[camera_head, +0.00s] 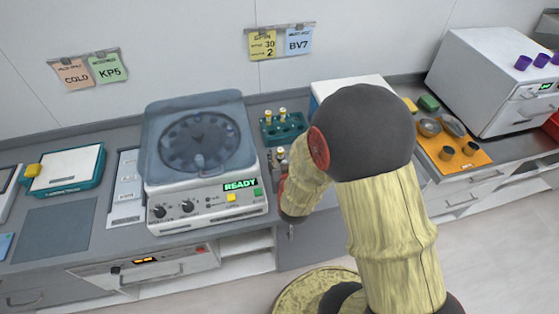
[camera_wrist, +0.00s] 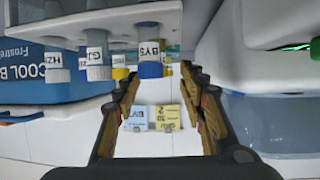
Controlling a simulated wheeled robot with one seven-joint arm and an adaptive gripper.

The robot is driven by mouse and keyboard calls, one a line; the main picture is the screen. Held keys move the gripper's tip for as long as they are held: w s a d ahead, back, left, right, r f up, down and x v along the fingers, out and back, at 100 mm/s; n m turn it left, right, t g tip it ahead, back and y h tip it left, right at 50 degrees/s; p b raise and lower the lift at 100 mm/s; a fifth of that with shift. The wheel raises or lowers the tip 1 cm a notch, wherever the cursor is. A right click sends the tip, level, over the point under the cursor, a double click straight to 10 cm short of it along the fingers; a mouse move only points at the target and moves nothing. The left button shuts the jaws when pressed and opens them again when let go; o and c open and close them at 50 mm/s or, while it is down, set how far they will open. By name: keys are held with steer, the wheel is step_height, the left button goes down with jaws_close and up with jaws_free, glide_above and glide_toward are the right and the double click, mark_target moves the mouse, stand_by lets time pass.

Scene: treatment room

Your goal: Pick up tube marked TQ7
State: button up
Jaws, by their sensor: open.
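In the wrist view, tubes hang in a pale rack (camera_wrist: 90,28). One blue-ended tube (camera_wrist: 150,50) has a label that looks like BY5. Others at left (camera_wrist: 97,62) (camera_wrist: 56,65) have labels that look like CJ and HZ. I cannot read TQ7 on any tube. My gripper (camera_wrist: 160,85) is open and empty, with the BY5-like tube just beyond its fingertips. In the head view my arm hides much of it.
The centrifuge (camera_head: 205,195) with a READY display is left of the rack. An orange mat (camera_head: 472,158) with cups lies right of my arm.

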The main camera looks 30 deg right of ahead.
mark_target(281, 154)
steer(key=b+x, duration=0.1)
steer(key=x, duration=0.4)
steer(key=shift+d+f, duration=0.15)
steer(key=shift+f, duration=0.05)
steer(key=c, duration=0.3)
jaws_close()
